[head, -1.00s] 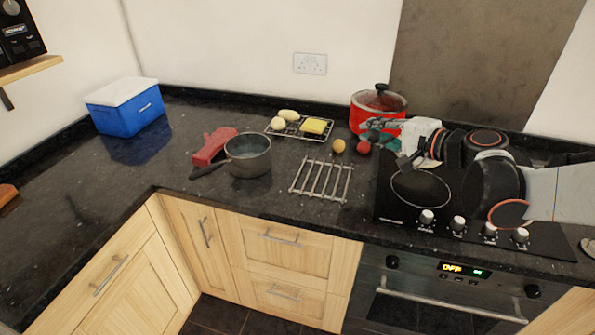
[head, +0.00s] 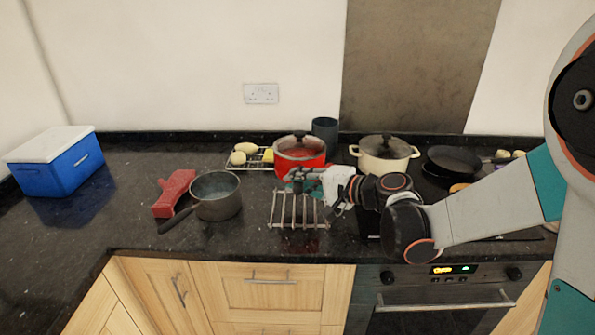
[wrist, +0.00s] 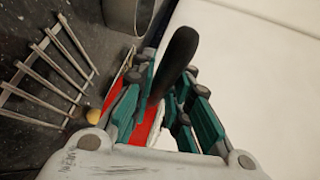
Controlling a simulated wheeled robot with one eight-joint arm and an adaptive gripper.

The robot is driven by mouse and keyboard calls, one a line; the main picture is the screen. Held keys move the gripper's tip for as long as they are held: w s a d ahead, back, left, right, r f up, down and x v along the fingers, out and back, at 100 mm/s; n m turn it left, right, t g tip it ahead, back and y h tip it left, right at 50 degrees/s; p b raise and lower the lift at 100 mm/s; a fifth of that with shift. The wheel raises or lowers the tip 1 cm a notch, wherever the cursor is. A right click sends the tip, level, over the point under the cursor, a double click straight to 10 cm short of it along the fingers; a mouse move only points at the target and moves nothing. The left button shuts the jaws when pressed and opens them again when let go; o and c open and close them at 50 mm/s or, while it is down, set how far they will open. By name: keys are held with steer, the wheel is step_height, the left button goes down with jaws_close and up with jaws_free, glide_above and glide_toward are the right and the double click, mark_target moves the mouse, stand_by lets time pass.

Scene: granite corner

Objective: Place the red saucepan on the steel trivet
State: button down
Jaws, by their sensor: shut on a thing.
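The red saucepan (head: 312,161) with a glass lid stands out at the back of the counter, in front of the wire rack's right end. My gripper (head: 308,180) is at its front side, shut on its dark handle (wrist: 180,52), which shows between the teal fingers in the wrist view. A strip of red body shows below it. I cannot tell whether the pan is clear of the counter.
A grey saucepan (head: 222,200) and a red mitt-like thing (head: 175,188) lie left of the trivet. A wire rack (head: 232,160) with food, a dark cup (head: 325,130), a cream pot (head: 384,155) and a frying pan (head: 452,160) are behind. A blue cool box (head: 62,165) stands far left.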

step_height(320, 180, down, 11)
steer(key=b, duration=0.4)
steer(key=shift+f, duration=0.2)
steer(key=c, duration=1.5)
jaws_free()
steer(key=shift+d, duration=0.1)
steer(key=shift+c, duration=0.2)
steer(key=shift+s, duration=0.1)
steer(key=p+v, duration=0.2)
steer(key=v, duration=1)
steer(key=shift+p, duration=0.4)
